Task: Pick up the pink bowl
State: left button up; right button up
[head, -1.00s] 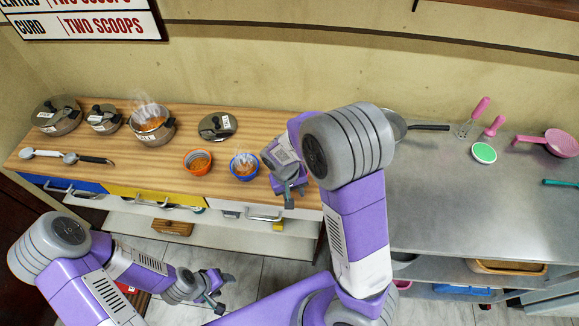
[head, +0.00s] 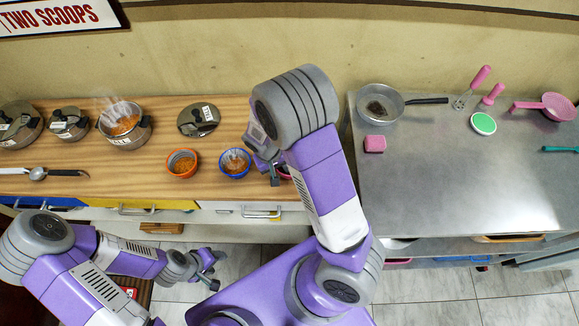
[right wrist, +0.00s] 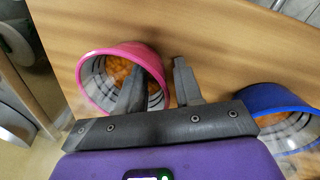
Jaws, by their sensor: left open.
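The pink bowl (right wrist: 95,65) with orange food in it stands on the wooden counter in the right wrist view. In the head view only a sliver of it (head: 285,174) shows behind my right gripper (head: 272,175). My right gripper (right wrist: 161,75) is open in the right wrist view. One finger reaches over the bowl's opening and the other is outside its right side, with the rim between them. I cannot tell whether either touches the bowl. My left gripper (head: 212,271) is open and empty, low in front of the counter.
A blue bowl (head: 235,163) stands close beside the pink one, with an orange bowl (head: 182,164) further left. Pots (head: 125,126) and a lid (head: 198,119) are behind. On the metal counter are a pan (head: 380,104), a pink block (head: 375,144) and pink utensils (head: 493,94).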

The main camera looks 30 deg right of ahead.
jog(key=shift+c, duration=0.2)
grip_shut()
jog(key=shift+f, duration=0.1)
dwell(0.4)
